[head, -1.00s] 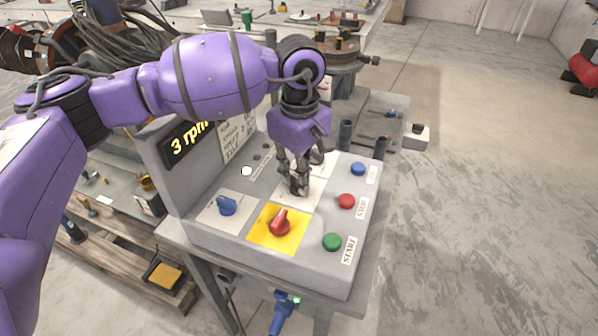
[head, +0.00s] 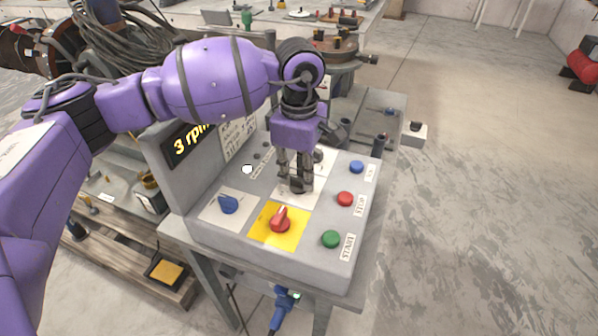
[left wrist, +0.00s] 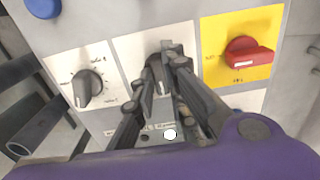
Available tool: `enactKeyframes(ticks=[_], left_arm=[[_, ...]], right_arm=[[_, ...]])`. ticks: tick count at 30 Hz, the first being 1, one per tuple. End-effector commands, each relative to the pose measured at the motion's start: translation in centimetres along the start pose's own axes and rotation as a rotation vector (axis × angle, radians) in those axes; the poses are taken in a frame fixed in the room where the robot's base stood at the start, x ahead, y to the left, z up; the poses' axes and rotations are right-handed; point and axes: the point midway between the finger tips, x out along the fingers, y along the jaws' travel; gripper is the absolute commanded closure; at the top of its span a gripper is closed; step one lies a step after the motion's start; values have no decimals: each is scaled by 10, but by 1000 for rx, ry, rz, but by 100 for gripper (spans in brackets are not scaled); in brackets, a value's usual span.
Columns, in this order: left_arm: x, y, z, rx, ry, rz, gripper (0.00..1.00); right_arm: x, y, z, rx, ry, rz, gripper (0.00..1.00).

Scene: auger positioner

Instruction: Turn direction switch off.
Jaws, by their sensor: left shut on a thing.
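The control box (head: 205,240) carries rotary switches on its sloped top. My left gripper (head: 296,186) is over a white plate near the middle of the panel, its fingers closed around a dark rotary switch. In the left wrist view my gripper (left wrist: 170,62) has its fingertips on both sides of this dark switch (left wrist: 162,84), which is mostly hidden; which mark it points to cannot be read. A second dark rotary switch (left wrist: 88,87) sits on the plate beside it. My right gripper is not in view.
A red switch (head: 281,220) on a yellow plate and a blue knob (head: 228,204) stand close to the gripper. Blue (head: 356,167), red (head: 345,199) and green (head: 330,239) buttons line the right side. A display (head: 190,143) reads 3 rpm.

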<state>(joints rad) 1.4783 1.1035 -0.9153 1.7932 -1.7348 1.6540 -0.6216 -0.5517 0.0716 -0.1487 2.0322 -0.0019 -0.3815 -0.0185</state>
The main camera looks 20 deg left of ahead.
Motion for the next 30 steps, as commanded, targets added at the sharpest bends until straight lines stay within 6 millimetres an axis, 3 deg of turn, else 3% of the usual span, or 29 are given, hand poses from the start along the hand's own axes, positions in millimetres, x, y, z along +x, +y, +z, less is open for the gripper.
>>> enactKeyframes(ticks=[5,6,10,22,30], left_arm=[[0,0,0,0,0,1,100],[0,0,0,1,0,1,85],[0,0,0,1,0,1,69],[-8,1,0,2,0,3,69],[-59,1,0,2,0,5,69]], right_arm=[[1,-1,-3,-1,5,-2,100],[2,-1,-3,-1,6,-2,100],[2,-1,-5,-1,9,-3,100],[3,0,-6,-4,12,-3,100],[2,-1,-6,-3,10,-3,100]])
